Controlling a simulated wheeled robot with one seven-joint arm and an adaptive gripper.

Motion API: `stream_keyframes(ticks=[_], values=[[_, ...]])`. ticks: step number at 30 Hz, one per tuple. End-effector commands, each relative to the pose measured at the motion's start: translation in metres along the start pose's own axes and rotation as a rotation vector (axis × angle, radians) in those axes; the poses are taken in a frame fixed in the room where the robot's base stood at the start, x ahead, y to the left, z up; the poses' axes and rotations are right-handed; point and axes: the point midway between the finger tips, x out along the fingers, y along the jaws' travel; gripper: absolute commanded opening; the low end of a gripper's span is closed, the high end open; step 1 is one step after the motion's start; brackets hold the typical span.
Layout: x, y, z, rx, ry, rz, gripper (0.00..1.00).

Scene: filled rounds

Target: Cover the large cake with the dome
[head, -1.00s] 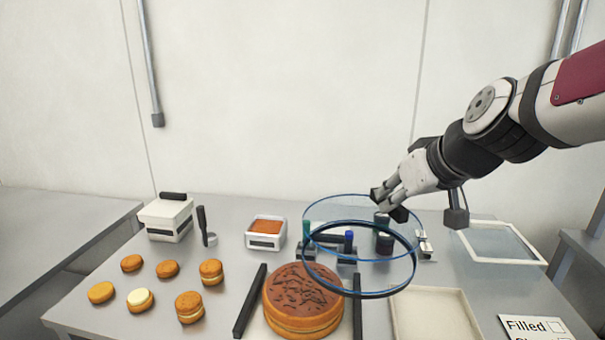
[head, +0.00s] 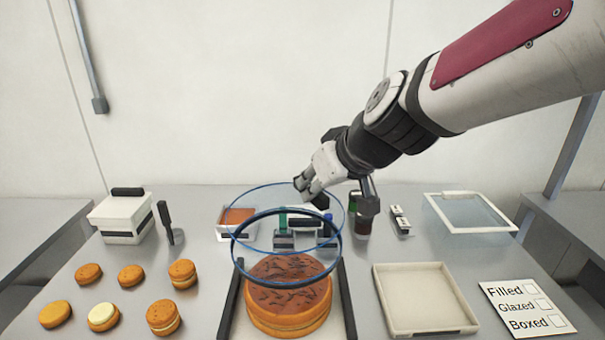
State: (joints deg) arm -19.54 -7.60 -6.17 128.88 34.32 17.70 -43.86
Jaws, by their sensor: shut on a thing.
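The large cake (head: 289,296) is a round, layered cake with a brown top and dark streaks, at the front centre of the table between two dark bars. The dome (head: 338,250) is a clear cover with a blue upper ring and a thick dark-blue lower rim. It hangs in the air, overlapping the cake's back edge in the head view; its exact height over the cake is hard to tell. My gripper (head: 305,190) is shut at the dome's top, holding it from above. The dome's knob is largely hidden by the fingers.
Several small filled rounds (head: 183,274) lie at left, near a white box (head: 122,217) and a dark-handled tool (head: 165,222). An orange-filled container (head: 237,219) and jars (head: 361,222) stand behind the dome. An empty cream tray (head: 424,300) and a checklist card (head: 527,308) are at right.

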Motion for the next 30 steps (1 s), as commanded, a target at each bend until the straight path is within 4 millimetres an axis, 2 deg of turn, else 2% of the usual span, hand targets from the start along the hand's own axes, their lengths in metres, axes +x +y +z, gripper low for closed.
stream_keyframes(ticks=[17,30], values=[[0.004,0.0,0.003,0.001,0.0,-0.002,0.0],[0.027,0.0,0.026,0.002,-0.001,-0.003,0.0]])
